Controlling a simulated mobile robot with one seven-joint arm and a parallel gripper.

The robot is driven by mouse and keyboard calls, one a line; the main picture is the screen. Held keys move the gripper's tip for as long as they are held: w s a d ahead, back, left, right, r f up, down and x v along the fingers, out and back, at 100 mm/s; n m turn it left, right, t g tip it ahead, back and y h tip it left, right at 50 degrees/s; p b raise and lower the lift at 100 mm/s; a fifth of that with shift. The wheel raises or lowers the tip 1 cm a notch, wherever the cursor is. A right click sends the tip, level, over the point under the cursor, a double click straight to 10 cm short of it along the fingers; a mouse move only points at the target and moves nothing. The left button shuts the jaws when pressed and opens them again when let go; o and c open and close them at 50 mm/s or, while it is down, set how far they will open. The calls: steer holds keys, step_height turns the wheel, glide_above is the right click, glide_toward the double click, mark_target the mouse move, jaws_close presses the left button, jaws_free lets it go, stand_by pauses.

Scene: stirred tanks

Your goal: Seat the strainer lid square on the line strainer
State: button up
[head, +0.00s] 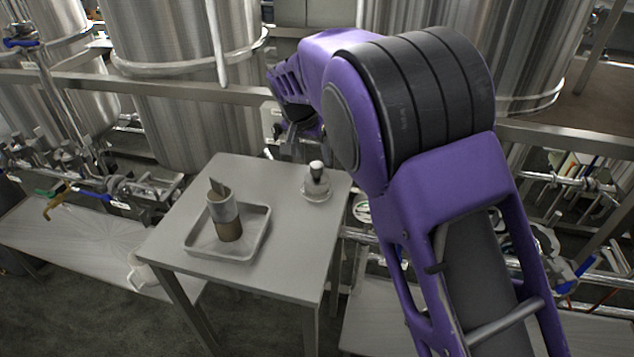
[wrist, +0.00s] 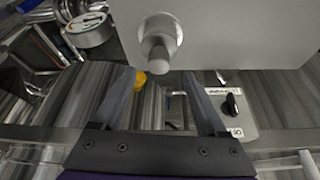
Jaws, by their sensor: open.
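In the wrist view the knob (wrist: 160,45) stands just beyond my fingertips. My gripper (wrist: 160,80) is open and empty, its two fingers apart, with the knob ahead of the gap between them. In the head view my arm partly hides the gripper. A round metal body (wrist: 88,28) at the wrist view's top left may be the line strainer; I cannot tell for sure.
A shallow tray (head: 262,240) on the table holds an upright cylinder (head: 225,215) with a flat piece sticking up. A rail (head: 180,88) and large steel tanks (head: 165,40) stand behind. A box with a black knob (wrist: 233,105) is near my right finger.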

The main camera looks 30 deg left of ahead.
mark_target(317, 164)
steer(key=shift+x, duration=2.7)
steer(key=shift+d, duration=0.15)
jaws_close()
steer(key=shift+r, duration=0.1)
